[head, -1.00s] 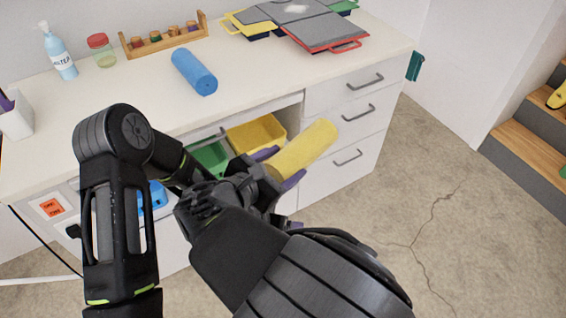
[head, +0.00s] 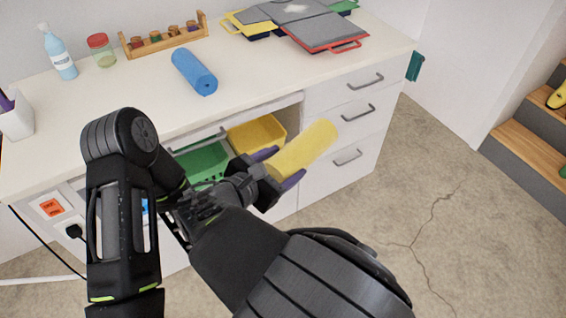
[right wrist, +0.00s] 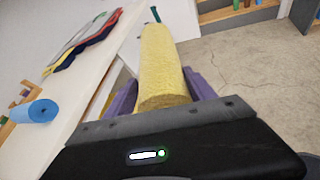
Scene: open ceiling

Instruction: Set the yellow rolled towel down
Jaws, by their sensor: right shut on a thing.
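The yellow rolled towel (head: 308,146) is in my right gripper (head: 278,166), whose purple fingers are shut on its near end. The towel is held in the air in front of the desk's drawers, below the height of the desktop. In the right wrist view the towel (right wrist: 163,70) points away from the camera between the purple fingers (right wrist: 163,95). My left gripper does not show.
A blue roll (head: 194,72) lies on the white desktop (head: 250,82), with bare surface to its right. Green (head: 203,162) and yellow bins (head: 256,134) sit below the desktop.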

